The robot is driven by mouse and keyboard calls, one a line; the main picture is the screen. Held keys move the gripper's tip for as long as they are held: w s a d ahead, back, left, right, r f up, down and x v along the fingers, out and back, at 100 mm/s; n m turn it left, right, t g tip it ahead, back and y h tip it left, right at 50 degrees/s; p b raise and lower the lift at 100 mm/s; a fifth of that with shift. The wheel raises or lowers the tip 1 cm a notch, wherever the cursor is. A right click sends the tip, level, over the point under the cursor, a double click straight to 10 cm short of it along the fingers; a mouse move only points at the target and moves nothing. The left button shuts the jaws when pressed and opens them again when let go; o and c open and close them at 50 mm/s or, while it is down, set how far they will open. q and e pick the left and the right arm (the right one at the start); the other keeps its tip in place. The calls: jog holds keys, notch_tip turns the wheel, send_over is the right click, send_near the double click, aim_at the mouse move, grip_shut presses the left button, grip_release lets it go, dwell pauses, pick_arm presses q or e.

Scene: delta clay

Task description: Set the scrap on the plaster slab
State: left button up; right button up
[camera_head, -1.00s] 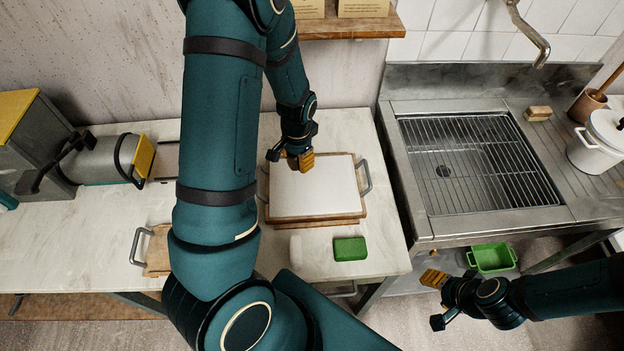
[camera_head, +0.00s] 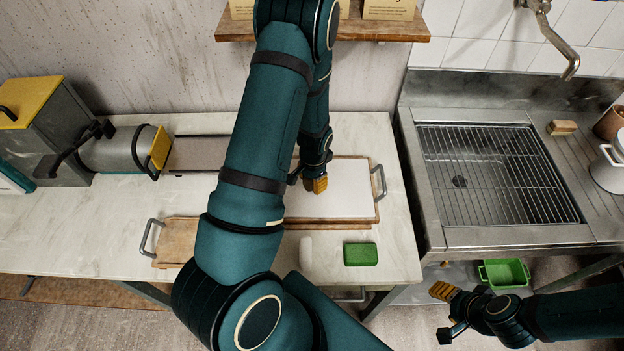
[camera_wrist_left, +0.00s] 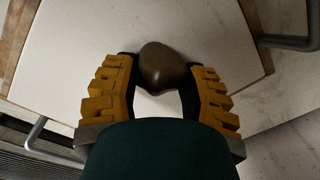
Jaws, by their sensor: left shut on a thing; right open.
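The plaster slab (camera_head: 345,192) is a white square panel in a wooden, handled tray on the table. It fills much of the left wrist view (camera_wrist_left: 70,50). My left gripper (camera_head: 312,185) is over the left part of the slab. In the left wrist view, its yellow-padded fingers (camera_wrist_left: 160,90) are on both sides of the scrap (camera_wrist_left: 165,68), a brownish-grey rounded lump, and are shut on it. I cannot tell whether the scrap touches the slab. The scrap is hidden in the head view. My right gripper (camera_head: 444,314) is open and empty, low in front of the sink.
A green block (camera_head: 361,254) and a small white piece (camera_head: 306,251) lie in front of the slab. A wooden board with a handle (camera_head: 174,242) is left. A roller machine (camera_head: 110,150) stands farther left. The gridded sink (camera_head: 495,175) is right, with a green bin (camera_head: 504,273) below.

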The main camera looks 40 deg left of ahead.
pick_arm(q)
jog(key=shift+f, duration=0.15)
jog(key=o, duration=1.1)
jog(key=shift+o, duration=0.2)
jog(key=shift+r, duration=0.45)
notch_tip(320, 180, up, 11)
jog(key=p, duration=0.1)
jog(key=shift+d+r, duration=0.2)
jog(key=shift+d, duration=0.1)
jog(key=shift+s, duration=0.15)
